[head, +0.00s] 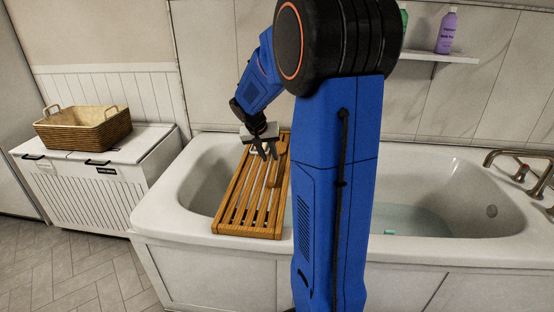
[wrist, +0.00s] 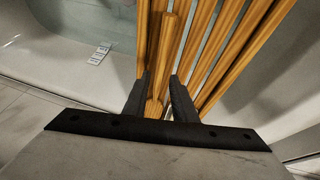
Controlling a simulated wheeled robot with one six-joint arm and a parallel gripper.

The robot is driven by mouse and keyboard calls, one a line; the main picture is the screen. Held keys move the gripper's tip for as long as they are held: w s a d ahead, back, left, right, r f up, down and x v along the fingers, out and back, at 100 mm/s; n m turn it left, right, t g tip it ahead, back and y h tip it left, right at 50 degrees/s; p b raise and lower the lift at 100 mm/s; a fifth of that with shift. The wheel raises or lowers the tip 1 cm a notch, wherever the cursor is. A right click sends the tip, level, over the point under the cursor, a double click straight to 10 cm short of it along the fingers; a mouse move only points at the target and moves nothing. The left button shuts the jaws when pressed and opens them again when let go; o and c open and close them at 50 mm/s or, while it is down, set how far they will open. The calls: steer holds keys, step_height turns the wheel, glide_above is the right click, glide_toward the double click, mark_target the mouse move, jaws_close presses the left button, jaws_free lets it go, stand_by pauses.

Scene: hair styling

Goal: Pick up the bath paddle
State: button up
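A slatted wooden bath rack (head: 236,231) lies across the tub, its slats also filling the wrist view (wrist: 228,40). A brown wooden piece (head: 281,158), which looks like the bath paddle, lies at the rack's far end, partly hidden by my gripper. In the wrist view a raised wooden handle (wrist: 165,50) runs between my fingers. My gripper (head: 267,154) points down over the rack's far end. Its two dark fingers (wrist: 159,80) are apart on either side of the handle. Whether they touch it is unclear.
The white bathtub (head: 460,166) holds water, with a small teal thing (head: 389,232) in it. A wicker basket (head: 84,129) stands on a white cabinet at left. A purple bottle (head: 446,32) stands on a wall shelf (head: 450,57). Taps (head: 520,174) are at right.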

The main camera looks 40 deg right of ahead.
mark_target(274, 167)
steer(key=shift+x, duration=3.8)
jaws_close()
